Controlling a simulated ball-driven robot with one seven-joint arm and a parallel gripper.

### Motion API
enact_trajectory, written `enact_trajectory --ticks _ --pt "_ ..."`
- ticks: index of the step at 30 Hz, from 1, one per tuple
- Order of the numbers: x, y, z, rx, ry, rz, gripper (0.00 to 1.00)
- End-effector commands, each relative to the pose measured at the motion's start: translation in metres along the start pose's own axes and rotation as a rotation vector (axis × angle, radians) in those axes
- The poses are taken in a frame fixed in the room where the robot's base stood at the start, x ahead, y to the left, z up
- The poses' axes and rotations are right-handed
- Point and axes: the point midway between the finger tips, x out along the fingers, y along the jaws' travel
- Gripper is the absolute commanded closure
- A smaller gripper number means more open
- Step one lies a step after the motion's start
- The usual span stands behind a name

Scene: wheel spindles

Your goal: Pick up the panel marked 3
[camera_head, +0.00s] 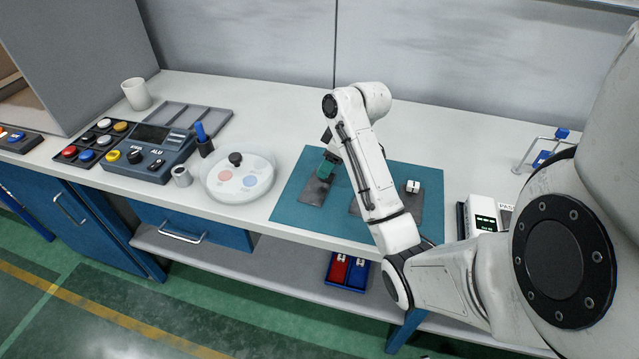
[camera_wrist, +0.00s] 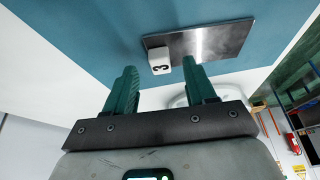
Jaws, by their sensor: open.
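The panel marked 3 is a flat grey metal plate (camera_wrist: 215,42) in the wrist view, with a white block (camera_wrist: 160,55) bearing a black 3 on one end. In the head view the dark plate under my gripper (camera_head: 313,194) lies at the left of the teal mat (camera_head: 292,199). My gripper (camera_head: 326,167) is open, its green fingers over this plate. In the wrist view, the white block appears between and beyond the fingertips (camera_wrist: 160,71); contact cannot be told. In the head view my gripper hides the block.
Another dark plate area with a white block (camera_head: 413,187) lies right on the mat, partly behind my arm. A round white tray (camera_head: 238,177) with coloured discs stands left of the mat. A button console (camera_head: 150,155) is further left. A small display device (camera_head: 485,218) stands right.

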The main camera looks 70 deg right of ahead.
Motion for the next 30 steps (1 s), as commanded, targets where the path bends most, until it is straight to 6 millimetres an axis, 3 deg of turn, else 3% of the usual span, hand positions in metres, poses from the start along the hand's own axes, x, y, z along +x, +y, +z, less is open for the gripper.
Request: enact_trajectory --ticks 4,12,30 --pt "0.014 -0.001 0.0 0.0 -0.001 -0.001 0.45" --pt "0.017 -0.001 0.0 0.0 0.0 0.0 0.46" --pt "0.016 -0.001 0.0 -0.001 0.001 0.0 1.0"
